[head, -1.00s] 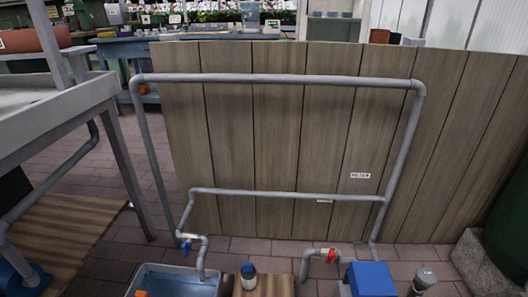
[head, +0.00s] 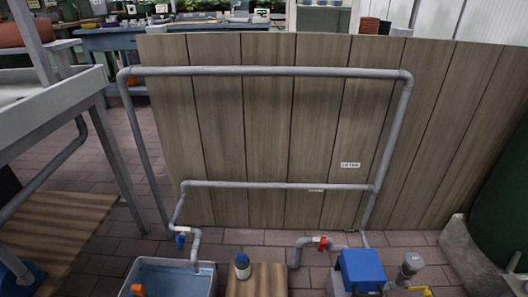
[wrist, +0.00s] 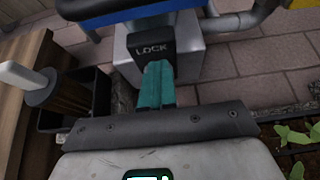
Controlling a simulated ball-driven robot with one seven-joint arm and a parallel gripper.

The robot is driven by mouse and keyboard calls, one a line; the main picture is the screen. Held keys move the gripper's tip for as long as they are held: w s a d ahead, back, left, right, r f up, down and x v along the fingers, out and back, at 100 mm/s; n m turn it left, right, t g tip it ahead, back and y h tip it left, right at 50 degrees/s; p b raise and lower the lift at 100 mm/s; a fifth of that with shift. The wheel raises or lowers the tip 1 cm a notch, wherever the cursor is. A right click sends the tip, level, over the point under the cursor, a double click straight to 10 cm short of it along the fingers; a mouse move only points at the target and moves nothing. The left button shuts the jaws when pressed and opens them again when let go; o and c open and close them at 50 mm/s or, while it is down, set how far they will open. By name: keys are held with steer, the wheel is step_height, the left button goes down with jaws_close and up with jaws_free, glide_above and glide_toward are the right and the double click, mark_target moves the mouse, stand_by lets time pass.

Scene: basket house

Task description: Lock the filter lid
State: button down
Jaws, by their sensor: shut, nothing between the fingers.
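The filter's blue lid (head: 365,265) is at the lower right in the head view, on a grey box; the wrist view shows the lid's edge (wrist: 130,8) at the top. A black latch marked LOCK (wrist: 152,48) hangs down from the lid's edge over the pale grey housing (wrist: 190,55). My gripper (wrist: 158,68), with teal fingers, is shut and empty. Its tips are at the lower edge of the latch; I cannot tell whether they touch it. The gripper is not seen in the head view.
Grey pipes (head: 270,71) run along a wooden panel, with blue and red valve handles. A water tub (head: 172,280) and a wooden stand with a dark bottle (head: 242,266) are left of the filter.

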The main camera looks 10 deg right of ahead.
steer(key=shift+w+a+r+p, duration=0.1)
steer(key=shift+w+a+p, duration=0.35)
steer(key=shift+a, duration=0.35)
steer(key=shift+a, duration=0.1)
steer(key=shift+s, duration=0.1)
stand_by(0.3)
steer(key=s, duration=0.2)
steer(key=s+a+p, duration=0.1)
steer(key=s+a, duration=0.1)
steer(key=s, duration=0.1)
steer(key=shift+s+r, duration=0.2)
steer(key=shift+s, duration=0.1)
stand_by(0.3)
